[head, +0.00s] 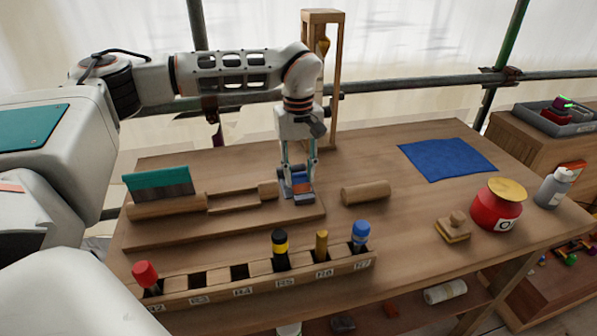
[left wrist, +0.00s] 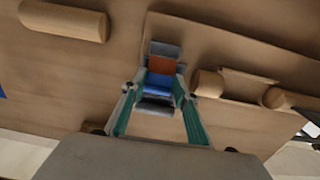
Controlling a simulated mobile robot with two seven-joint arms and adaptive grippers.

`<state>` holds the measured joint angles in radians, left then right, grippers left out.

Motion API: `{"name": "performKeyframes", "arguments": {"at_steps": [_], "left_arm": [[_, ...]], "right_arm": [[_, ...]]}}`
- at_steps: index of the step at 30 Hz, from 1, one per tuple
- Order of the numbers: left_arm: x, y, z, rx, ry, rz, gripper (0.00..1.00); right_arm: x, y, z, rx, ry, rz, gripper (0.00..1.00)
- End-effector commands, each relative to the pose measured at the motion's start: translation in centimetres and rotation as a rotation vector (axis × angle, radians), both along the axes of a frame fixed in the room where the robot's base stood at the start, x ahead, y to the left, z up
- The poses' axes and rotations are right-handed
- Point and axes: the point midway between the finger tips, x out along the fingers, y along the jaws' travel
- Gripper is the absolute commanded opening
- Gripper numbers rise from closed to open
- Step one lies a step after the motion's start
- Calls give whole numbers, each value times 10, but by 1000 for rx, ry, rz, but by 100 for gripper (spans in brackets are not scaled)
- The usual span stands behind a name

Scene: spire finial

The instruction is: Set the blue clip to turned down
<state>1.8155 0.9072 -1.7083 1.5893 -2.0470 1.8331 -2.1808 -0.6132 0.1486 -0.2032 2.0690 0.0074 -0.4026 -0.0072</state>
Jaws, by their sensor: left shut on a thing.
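The blue clip (head: 301,188) is at the right end of the wooden base board (head: 230,226), beside the end of a carved wooden spindle (head: 234,200). It has an orange-brown part next to the blue. My left gripper (head: 297,190) reaches down from above and is shut on the clip. In the left wrist view the blue clip (left wrist: 158,82) sits between the two fingertips of the left gripper (left wrist: 158,92). The fingers hide parts of the clip, and I cannot tell its exact turn. My right gripper is not in view.
A labelled tool rack (head: 250,280) with red, yellow-banded and blue-topped tools stands in front. A teal-backed scraper (head: 158,184) is at left. A loose wooden cylinder (head: 366,193) lies right of the clip. A red pot (head: 496,206) and blue cloth (head: 447,159) are further right. A wooden frame (head: 336,75) stands behind.

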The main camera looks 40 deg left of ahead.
Motion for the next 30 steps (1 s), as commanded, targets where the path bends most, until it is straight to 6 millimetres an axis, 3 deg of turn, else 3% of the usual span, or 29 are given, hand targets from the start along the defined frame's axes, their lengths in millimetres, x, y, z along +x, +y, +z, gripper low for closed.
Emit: {"name": "performKeyframes", "arguments": {"at_steps": [17, 18, 20, 30], "left_arm": [[3, -3, -2, 1, -9, -12, 9], [3, -3, -2, 1, -9, -12, 36], [3, -3, -2, 1, -9, -12, 48], [1, -1, 0, 0, -4, -6, 48]], "right_arm": [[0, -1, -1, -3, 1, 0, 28], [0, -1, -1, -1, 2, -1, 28], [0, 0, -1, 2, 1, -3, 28], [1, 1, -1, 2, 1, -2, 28]]}}
